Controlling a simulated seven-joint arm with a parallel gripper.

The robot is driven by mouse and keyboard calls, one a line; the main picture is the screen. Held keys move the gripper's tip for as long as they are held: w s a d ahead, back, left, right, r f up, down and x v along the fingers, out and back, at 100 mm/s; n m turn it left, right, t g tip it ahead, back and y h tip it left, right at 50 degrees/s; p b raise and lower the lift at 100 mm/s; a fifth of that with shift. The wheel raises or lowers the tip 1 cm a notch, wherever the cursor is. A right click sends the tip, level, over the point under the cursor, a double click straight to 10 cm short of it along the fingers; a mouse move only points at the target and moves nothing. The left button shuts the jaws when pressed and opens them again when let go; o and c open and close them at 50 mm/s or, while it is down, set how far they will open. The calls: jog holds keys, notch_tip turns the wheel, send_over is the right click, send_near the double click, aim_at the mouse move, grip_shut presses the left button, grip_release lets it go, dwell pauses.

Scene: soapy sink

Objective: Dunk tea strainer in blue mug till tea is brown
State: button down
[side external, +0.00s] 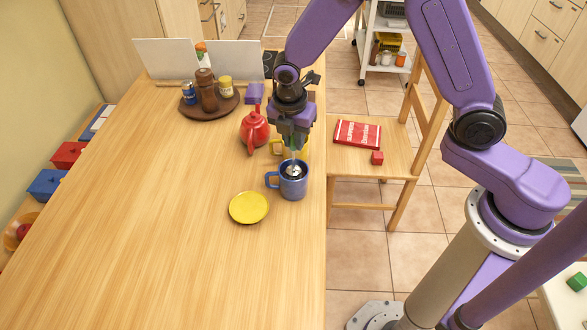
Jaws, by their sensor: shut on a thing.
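The blue mug (294,187) stands upright near the table's right edge, its handle pointing left. My gripper (293,146) is above the mug, pointing down, and shut on the tea strainer (293,168). The strainer's lower end is at or inside the mug's mouth; its tip is hidden. Some dark content shows at the mug's opening, but I cannot tell the colour of the tea.
A yellow saucer (249,208) lies left of the mug. A brown tray (172,112) holds several jars. A wooden chair (345,163) stands to the right. The table's front left is clear.

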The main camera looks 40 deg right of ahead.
jog(key=shift+r, duration=2.45)
jog(key=shift+r, duration=1.65)
